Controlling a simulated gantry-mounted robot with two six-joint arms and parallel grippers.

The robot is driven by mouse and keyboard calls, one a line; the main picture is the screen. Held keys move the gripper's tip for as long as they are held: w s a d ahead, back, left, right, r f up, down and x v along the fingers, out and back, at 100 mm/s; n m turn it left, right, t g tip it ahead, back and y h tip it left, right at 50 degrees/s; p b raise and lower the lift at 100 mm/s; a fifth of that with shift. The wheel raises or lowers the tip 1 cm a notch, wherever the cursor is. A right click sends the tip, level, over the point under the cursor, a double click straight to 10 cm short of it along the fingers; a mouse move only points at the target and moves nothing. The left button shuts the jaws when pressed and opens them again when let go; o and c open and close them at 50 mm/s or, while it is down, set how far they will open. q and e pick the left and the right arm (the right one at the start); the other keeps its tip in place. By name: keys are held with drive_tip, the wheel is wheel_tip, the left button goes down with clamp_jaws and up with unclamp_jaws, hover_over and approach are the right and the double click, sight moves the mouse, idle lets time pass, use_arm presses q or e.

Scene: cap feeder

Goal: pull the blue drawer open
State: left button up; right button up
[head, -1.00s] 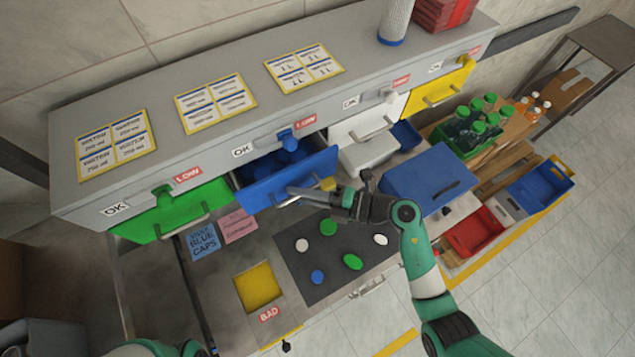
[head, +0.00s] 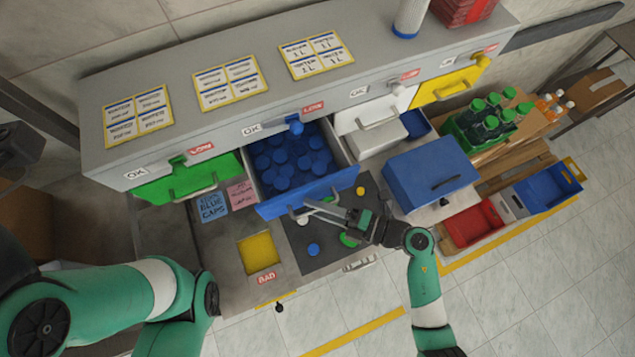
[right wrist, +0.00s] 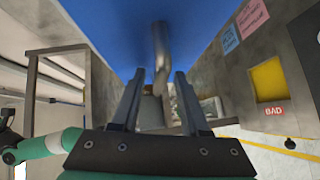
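The blue drawer (head: 325,189) is pulled well out of the grey cabinet, and several blue caps show inside it. Its front also fills the top of the right wrist view (right wrist: 110,25). Its metal handle (right wrist: 161,45) is between the two fingers of my right gripper (right wrist: 160,80). The fingers stand apart, with gaps beside the handle. In the head view my right gripper (head: 318,210) is at the drawer front, by the handle. My left arm is at the lower left; a dark part (head: 18,145) at the left edge may be its gripper, its fingers unclear.
The green drawer (head: 180,182) on the left is slightly out. White (head: 375,112) and yellow (head: 450,85) drawers are on the right. A blue box (head: 430,172) stands right of my gripper. A dark mat (head: 318,258) with loose caps lies below the blue drawer.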

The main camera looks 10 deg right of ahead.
idle(0.4)
drive_tip(key=v, duration=1.1)
drive_tip(key=shift+s+d+b, duration=0.15)
drive_tip(key=shift+d+b, duration=0.15)
drive_tip(key=shift+b, duration=0.05)
